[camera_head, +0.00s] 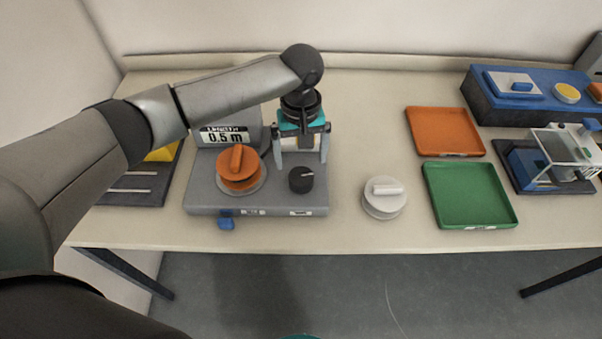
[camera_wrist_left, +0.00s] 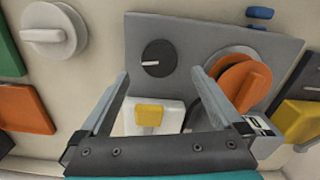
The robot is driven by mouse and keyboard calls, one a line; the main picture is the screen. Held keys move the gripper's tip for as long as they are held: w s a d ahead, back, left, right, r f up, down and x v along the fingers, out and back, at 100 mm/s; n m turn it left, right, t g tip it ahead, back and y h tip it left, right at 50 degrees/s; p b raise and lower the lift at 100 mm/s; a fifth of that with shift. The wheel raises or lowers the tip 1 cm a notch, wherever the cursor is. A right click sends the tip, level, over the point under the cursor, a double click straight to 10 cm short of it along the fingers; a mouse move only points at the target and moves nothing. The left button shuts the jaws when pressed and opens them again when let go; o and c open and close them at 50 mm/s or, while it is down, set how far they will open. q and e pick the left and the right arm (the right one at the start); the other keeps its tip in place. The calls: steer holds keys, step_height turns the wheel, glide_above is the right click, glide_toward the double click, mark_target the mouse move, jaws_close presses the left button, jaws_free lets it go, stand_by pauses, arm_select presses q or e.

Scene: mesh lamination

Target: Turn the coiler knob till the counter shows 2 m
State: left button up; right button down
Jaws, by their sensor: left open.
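The grey coiler (camera_head: 258,200) stands at the left of the table. Its black knob (camera_head: 301,179) has a white pointer mark and sits at the front right of the base; it also shows in the left wrist view (camera_wrist_left: 158,58). The counter (camera_head: 224,136) reads 0.5 m. An orange reel (camera_head: 238,167) sits left of the knob. My left gripper (camera_head: 301,158) is open above the coiler, just behind the knob. In the left wrist view the knob lies beyond and between the fingertips (camera_wrist_left: 161,73), apparently not gripped. My right gripper is not in view.
A white spool (camera_head: 383,197) stands right of the coiler. Farther right are an orange tray (camera_head: 445,131), a green tray (camera_head: 470,195) and a blue machine (camera_head: 530,97). A white block with a yellow patch (camera_wrist_left: 149,115) lies between my left fingers in the wrist view.

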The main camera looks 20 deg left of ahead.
mark_target(301, 176)
arm_select(q)
step_height(301, 176, down, 6)
steer(key=shift+b, duration=0.55)
steer(key=shift+c, duration=0.2)
